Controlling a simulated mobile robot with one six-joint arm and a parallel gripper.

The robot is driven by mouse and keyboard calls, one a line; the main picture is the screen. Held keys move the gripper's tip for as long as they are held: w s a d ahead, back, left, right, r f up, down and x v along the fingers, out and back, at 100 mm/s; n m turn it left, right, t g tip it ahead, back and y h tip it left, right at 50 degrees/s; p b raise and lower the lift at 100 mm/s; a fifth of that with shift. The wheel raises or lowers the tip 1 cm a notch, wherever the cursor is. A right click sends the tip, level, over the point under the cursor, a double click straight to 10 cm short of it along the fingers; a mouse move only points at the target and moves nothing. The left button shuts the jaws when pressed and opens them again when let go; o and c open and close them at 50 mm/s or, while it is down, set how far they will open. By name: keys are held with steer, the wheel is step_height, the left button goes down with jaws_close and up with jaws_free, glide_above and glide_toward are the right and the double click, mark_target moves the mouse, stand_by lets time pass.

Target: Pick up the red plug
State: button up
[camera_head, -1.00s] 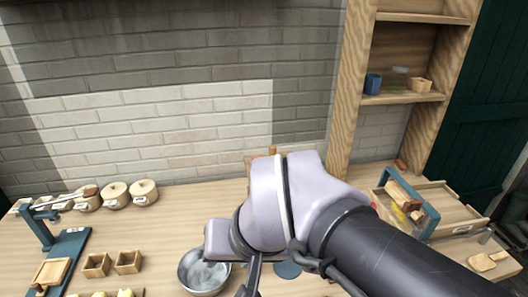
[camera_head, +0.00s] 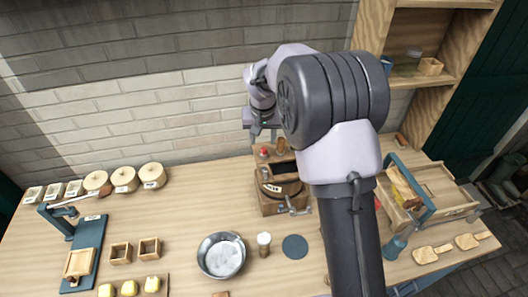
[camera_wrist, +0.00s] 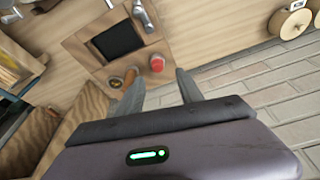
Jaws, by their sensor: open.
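The red plug (camera_head: 264,152) is a small red-topped piece on the top of a wooden churn box (camera_head: 268,200) at the back of the bench. In the wrist view the red plug (camera_wrist: 157,63) shows as a round red cap on the wooden top, near a dark square opening. My gripper (camera_wrist: 159,84) is open and empty there. Its two fingers point towards the plug, one on each side in the picture, and appear apart from it. In the head view my gripper (camera_head: 262,130) hangs just above the plug, partly hidden by my arm.
A brown peg (camera_head: 280,145) stands close to the right of the plug. A metal bowl (camera_head: 221,256), a small white-topped jar (camera_head: 264,243) and a blue disc (camera_head: 295,247) lie in front. The brick wall (camera_head: 180,110) is close behind. A wooden shelf (camera_head: 445,80) stands at right.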

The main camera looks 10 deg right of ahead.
mark_target(264, 149)
steer(key=x, duration=0.5)
steer(key=shift+s+d+f+b, duration=0.15)
steer(key=shift+s+b, duration=0.05)
steer(key=shift+b, duration=0.1)
steer(key=shift+w+f, duration=0.15)
steer(key=shift+f, duration=0.05)
steer(key=shift+r, duration=0.15)
steer(key=shift+c, duration=0.8)
jaws_close()
